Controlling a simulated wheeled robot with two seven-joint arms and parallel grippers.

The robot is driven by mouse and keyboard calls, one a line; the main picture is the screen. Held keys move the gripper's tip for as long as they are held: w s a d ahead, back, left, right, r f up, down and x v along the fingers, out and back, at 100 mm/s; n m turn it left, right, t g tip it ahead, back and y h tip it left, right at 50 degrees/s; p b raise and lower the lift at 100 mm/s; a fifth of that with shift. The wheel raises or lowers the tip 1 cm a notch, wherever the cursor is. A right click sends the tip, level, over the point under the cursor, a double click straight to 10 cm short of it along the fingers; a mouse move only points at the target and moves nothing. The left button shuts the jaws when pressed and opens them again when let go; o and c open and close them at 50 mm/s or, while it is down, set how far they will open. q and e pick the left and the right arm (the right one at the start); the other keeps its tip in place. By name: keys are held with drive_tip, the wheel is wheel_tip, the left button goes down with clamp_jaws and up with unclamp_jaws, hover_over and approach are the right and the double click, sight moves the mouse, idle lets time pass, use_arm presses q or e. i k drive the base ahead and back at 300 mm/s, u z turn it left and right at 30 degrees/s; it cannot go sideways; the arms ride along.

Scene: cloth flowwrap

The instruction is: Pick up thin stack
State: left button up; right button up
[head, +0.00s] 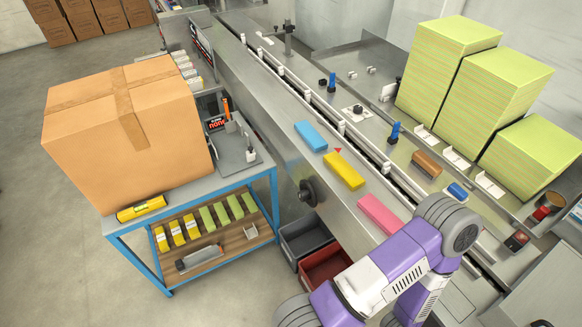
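Three tall green stacks with fine stripes stand at the right. They are a far stack (440,75), a middle stack (500,100) and a lower near stack (535,155). On the metal ledge lie three thin flat pieces: a blue one (311,136), a yellow one (344,170) and a pink one (380,214). I cannot tell which of these is the thin stack. A purple and white arm of mine reaches in from the bottom, close to the pink piece. Neither of my grippers shows in the head view.
A blue-framed cart (275,195) at the left carries a large cardboard box (90,130) and a yellow level (142,208). Dark and red bins (325,268) sit below the ledge. A black knob (308,192) sticks out from the machine's side. Open floor lies at the lower left.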

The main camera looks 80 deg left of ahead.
sight(354, 181)
drive_tip(key=u, duration=2.15)
